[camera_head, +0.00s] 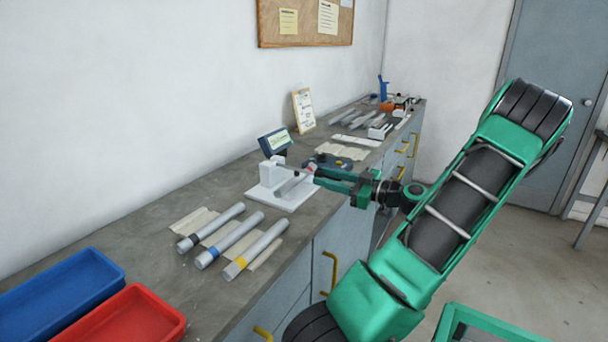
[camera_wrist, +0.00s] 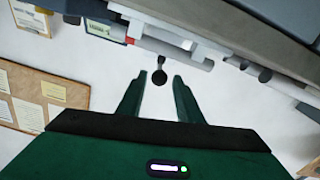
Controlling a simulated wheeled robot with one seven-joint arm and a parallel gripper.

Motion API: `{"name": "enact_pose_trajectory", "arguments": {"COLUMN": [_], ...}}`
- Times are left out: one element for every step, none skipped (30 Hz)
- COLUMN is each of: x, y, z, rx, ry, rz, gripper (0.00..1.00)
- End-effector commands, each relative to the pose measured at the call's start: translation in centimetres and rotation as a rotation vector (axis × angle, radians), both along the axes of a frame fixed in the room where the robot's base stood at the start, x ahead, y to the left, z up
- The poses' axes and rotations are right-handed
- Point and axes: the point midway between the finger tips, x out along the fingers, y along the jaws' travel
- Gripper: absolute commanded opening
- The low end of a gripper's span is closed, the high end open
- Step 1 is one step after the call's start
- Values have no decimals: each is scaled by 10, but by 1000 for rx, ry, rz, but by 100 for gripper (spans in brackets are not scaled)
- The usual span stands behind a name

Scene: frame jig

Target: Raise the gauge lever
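The gauge (camera_head: 270,168) stands on a white base plate (camera_head: 283,196) on the counter, with a tilted dark blue display (camera_head: 274,143). In the wrist view, which looks upside down, the display (camera_wrist: 98,28) is at the upper left. A grey tube (camera_head: 292,184) lies across the gauge. The gauge lever shows in the wrist view as a short stem with a black ball knob (camera_wrist: 159,78). My gripper (camera_head: 314,174) is open at the gauge. Its two green fingers flank the knob, with a visible gap on each side. Contact cannot be seen.
Blue (camera_head: 60,299) and red (camera_head: 130,318) trays are at the front left. More tubes and tools (camera_head: 360,118) lie farther back. A small card (camera_head: 303,110) stands by the wall.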

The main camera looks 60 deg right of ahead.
Motion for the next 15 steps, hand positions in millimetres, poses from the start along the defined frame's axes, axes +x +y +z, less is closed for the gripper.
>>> {"name": "enact_pose_trajectory", "arguments": {"x": [10, 15, 21, 26, 31, 37, 41, 44, 49, 52, 54, 57, 59, 60, 62], "y": [1, 2, 2, 2, 2, 3, 3, 3, 3, 3, 4, 4, 4, 4, 4], "z": [0, 0, 0, 0, 0, 0, 0, 0, 0, 0, 0, 0, 0, 0, 0], "rx": [1, 1, 1, 1, 1, 1, 1, 1, 1, 1, 1, 1, 1, 1, 1], "ry": [1, -1, -1, 0, 0, -1, -1, 1, 1, 1, 0, 0, 1, 1, 2], "rz": [3, 1, 1, 0, 0, 1, -1, -1, -1, -1, -1, -2, -2, -2, -2], "gripper": [33, 33, 33, 33, 33, 33, 33, 33, 33, 33, 33, 33, 33, 33, 33]}}
